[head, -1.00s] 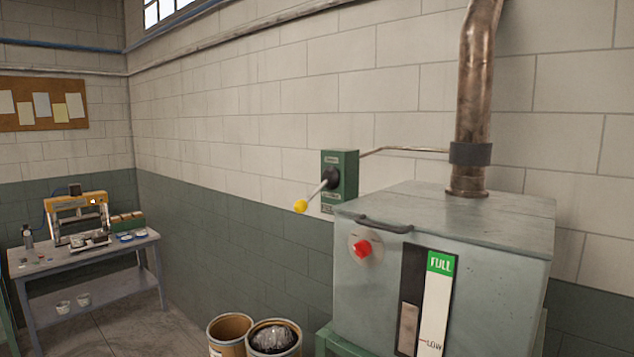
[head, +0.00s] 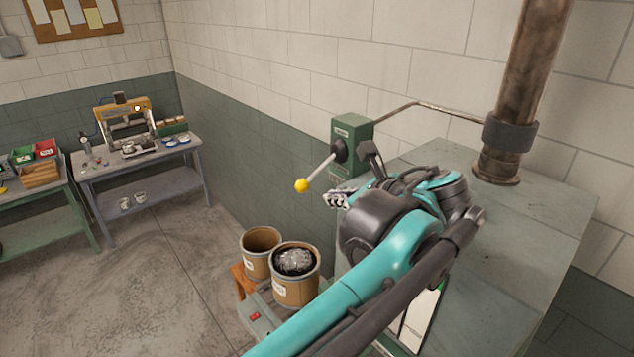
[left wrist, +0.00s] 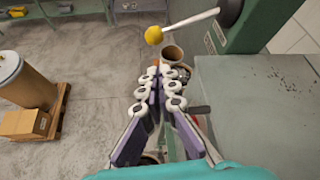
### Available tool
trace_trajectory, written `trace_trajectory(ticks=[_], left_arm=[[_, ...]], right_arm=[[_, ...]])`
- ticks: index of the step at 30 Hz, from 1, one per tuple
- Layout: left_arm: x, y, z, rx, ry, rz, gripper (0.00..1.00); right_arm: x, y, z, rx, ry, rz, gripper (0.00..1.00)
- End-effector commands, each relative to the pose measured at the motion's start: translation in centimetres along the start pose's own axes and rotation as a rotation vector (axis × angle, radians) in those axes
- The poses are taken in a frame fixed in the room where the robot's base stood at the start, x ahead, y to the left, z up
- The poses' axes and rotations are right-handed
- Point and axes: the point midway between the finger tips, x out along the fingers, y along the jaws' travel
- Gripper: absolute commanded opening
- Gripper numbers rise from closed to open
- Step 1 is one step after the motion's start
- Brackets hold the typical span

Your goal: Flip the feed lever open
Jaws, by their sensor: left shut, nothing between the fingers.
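The feed lever (head: 319,172) is a pale rod with a yellow ball knob (head: 302,185). It sticks out of a green box (head: 352,140) on the wall and slants down to the left. My left gripper (head: 338,199) is just right of and slightly below the knob in the head view, apart from it. In the left wrist view the gripper (left wrist: 160,72) is shut and empty, its fingertips together. There the yellow knob (left wrist: 153,35) lies just beyond the fingertips, and the rod (left wrist: 190,20) runs up right to the green box (left wrist: 240,30). My right gripper is not in view.
A grey metal cabinet (head: 545,220) with a copper pipe (head: 520,90) stands under my left arm. Two drums (head: 296,275) stand below the lever. A bench with a yellow-topped machine (head: 125,118) is at the back left. The air left of the knob is clear.

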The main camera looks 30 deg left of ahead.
Motion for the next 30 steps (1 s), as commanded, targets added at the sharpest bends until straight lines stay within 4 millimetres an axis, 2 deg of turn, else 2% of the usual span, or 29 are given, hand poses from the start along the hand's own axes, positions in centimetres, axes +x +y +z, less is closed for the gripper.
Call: trace_trajectory(ticks=[11,14,24,30], left_arm=[[0.4,0.0,0.0,-0.001,0.0,0.002,0.0],[1.5,0.0,0.0,-0.001,0.0,0.002,0.0],[7.5,0.1,0.1,-0.003,-0.001,0.004,0.0],[9.6,0.0,0.0,-0.001,0.0,0.001,0.0]], right_arm=[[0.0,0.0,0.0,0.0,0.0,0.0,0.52],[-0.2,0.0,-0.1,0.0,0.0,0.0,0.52],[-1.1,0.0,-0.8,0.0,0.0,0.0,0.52],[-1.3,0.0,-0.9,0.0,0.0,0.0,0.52]])
